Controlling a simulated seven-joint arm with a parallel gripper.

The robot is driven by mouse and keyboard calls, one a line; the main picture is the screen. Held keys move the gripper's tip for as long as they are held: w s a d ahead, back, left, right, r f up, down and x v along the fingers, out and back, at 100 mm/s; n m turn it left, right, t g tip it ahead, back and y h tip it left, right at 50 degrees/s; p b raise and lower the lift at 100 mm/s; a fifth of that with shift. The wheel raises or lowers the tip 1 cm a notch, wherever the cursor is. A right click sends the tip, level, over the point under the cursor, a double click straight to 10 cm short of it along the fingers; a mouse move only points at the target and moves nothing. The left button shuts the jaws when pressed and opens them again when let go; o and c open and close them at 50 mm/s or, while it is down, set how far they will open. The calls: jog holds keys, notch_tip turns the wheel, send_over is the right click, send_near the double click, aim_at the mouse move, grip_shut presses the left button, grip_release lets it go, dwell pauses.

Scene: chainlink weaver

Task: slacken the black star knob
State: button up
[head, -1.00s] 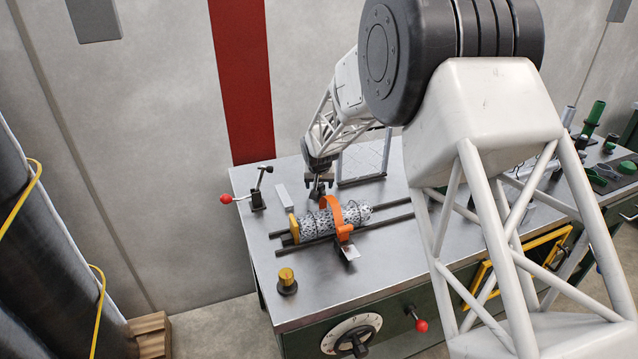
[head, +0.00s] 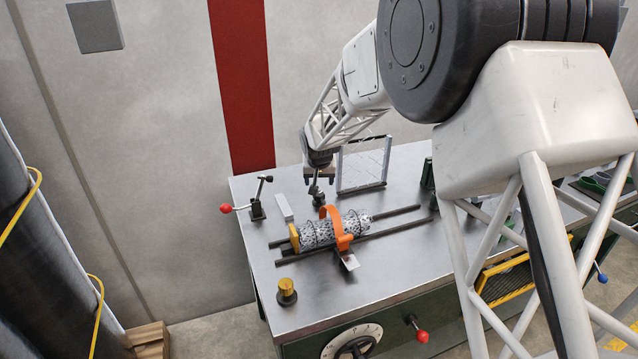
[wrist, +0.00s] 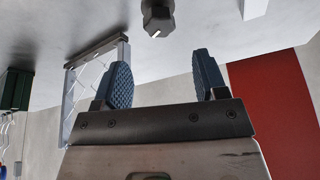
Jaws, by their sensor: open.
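The black star knob (wrist: 158,20) shows at the top of the wrist view, dark and faceted with a small pale mark on its end. In the head view the knob (head: 317,192) stands on the bench behind the mesh roll. My gripper (head: 319,174) is just above it in the head view. In the wrist view my gripper (wrist: 162,60) has its two blue ridged pads wide apart with nothing between them. The knob lies beyond the fingertips, roughly in line with the gap and apart from both pads.
The mesh roll (head: 318,232) with an orange clamp (head: 339,226) lies on dark rails in front. A framed mesh panel (head: 363,170) stands close right of my gripper. A red-tipped lever (head: 226,209) is left; a yellow-topped knob (head: 287,286) is at front left.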

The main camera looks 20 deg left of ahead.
aim_at(319, 192)
dwell(0.5)
jog(key=m, duration=0.3)
jog(key=w+m+g, duration=0.1)
jog(key=m, duration=0.2)
jog(key=w+m+g+h, duration=0.1)
jog(key=m, duration=0.2)
jog(key=shift+a, duration=0.3)
jog(key=m, duration=0.3)
jog(key=m+g, duration=0.1)
jog(key=shift+w+a+r+m, duration=0.1)
jog(key=shift+w+a+m, duration=0.1)
jog(key=shift+w+m, duration=0.15)
jog(key=m, duration=0.2)
jog(key=m+g, duration=0.1)
jog(key=m, duration=0.1)
jog(key=shift+w+a+r+h, duration=0.15)
jog(key=shift+a+h, duration=0.05)
jog(key=shift+h, duration=0.2)
jog(key=shift+f, duration=3.95)
jog(key=shift+c, duration=0.2)
